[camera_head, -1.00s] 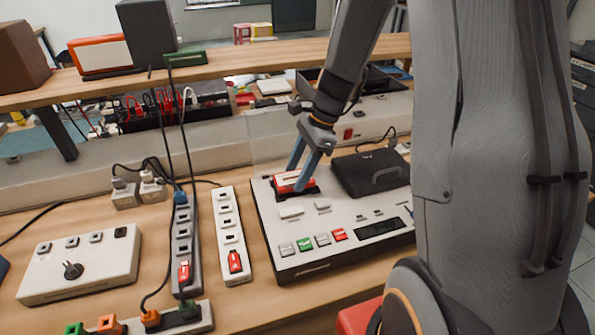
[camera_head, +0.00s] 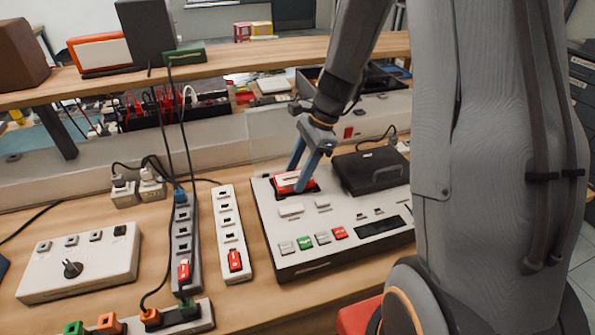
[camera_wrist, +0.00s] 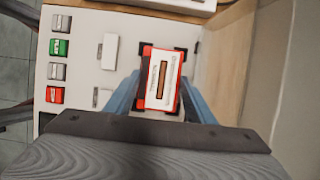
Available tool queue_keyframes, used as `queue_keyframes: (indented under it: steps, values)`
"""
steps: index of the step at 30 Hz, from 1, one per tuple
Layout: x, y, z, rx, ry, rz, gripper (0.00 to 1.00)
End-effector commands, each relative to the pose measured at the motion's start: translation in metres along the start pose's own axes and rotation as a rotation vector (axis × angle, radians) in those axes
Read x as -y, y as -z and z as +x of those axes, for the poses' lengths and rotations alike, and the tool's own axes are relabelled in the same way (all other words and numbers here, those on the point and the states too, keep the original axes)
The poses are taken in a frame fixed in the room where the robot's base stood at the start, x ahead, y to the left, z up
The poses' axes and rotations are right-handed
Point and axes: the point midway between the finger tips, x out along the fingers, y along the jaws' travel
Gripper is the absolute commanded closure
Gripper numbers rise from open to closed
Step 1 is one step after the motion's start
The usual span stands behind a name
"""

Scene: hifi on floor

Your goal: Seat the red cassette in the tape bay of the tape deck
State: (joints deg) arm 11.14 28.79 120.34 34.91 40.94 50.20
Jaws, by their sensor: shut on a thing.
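The red cassette (camera_head: 294,181) has a white label and sits at the dark tape bay (camera_head: 313,188) near the back left of the tape deck (camera_head: 290,236). My gripper (camera_head: 301,182) is shut on the cassette, one blue finger on each side. In the wrist view the cassette (camera_wrist: 160,80) lies between the fingers, label facing the camera, with dark corners of the bay (camera_wrist: 180,52) showing beyond it. The fingers hide its sides, and I cannot tell how deep it sits in the bay. The deck's panel (camera_wrist: 85,60) is on the left there.
A black case (camera_head: 370,170) lies on the deck's right. Power strips (camera_head: 233,235) and a white knob box (camera_head: 80,262) stand to the left. A clear panel (camera_head: 275,135) and a low wall rise behind the deck. Several buttons (camera_head: 322,238) line its front.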

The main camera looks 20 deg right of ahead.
Motion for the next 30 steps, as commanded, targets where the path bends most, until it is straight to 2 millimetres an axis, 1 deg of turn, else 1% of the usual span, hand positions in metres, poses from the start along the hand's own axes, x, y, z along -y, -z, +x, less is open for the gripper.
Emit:
queue_keyframes:
  steps: [27, 28, 30]
  values:
    - [-0.0001, 0.0027, 0.0064, 0.000, 0.000, 0.000, 0.73]
    - [-0.0001, 0.0027, 0.0064, 0.000, 0.000, 0.000, 0.46]
    - [-0.0001, 0.0027, 0.0064, 0.000, 0.000, 0.000, 0.34]
